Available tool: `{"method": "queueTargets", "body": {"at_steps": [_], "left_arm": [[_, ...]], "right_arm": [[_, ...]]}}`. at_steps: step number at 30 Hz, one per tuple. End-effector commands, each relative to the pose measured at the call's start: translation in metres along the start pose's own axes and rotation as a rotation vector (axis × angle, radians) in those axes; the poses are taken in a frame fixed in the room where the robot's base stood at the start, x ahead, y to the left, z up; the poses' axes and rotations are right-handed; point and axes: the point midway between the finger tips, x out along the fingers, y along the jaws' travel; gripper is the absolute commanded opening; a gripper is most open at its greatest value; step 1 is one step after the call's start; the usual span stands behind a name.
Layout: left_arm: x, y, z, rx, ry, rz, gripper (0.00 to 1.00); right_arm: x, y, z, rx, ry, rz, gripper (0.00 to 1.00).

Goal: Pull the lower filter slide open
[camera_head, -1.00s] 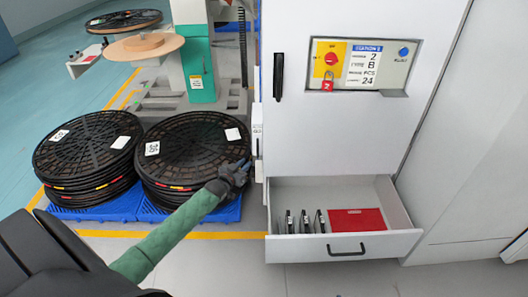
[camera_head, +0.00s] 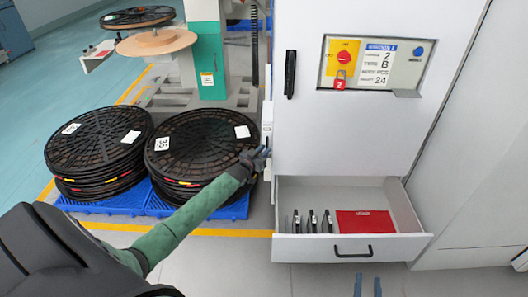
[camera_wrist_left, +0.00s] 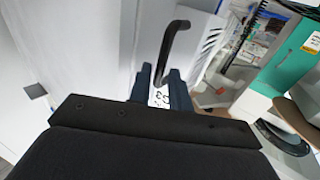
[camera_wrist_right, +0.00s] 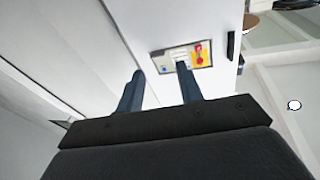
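In the left wrist view a black bar handle (camera_wrist_left: 173,45) stands out from a light panel with slotted vents (camera_wrist_left: 211,42). I cannot tell for sure whether this panel is the lower filter slide. My left gripper (camera_wrist_left: 162,84) is open, and the handle's near end lies in line with the gap between its fingers; contact cannot be judged. A white label with dark figures shows between the fingers. In the head view my left gripper (camera_head: 256,157) is beside the cabinet's left edge. My right gripper (camera_wrist_right: 157,85) is open and empty, and its fingertips also show low in the head view (camera_head: 368,287).
An open drawer (camera_head: 352,247) with several black pieces and a red pad juts from the grey cabinet (camera_head: 345,135). Stacked black reels (camera_head: 98,140) stand on blue pallets at left. A panel with a red padlock (camera_head: 340,84) is above.

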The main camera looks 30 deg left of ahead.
Motion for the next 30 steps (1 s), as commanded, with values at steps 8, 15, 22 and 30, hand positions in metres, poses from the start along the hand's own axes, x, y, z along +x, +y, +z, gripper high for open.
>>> {"method": "queueTargets", "body": {"at_steps": [8,15,22,30], "left_arm": [[0.004,0.0,0.0,0.0,0.0,0.0,0.2],[0.004,0.0,0.0,0.0,0.0,0.0,0.0],[0.004,0.0,0.0,0.0,0.0,0.0,0.0],[0.0,0.003,0.0,-0.001,-0.001,0.0,0.0]], "right_arm": [[0.001,0.0,-0.006,-0.002,0.021,-0.001,0.36],[0.001,-0.001,-0.006,-0.002,0.02,-0.001,0.36],[0.001,-0.001,-0.006,-0.001,0.018,-0.001,0.36],[-0.007,0.002,0.026,0.009,-0.086,0.006,0.36]]}}
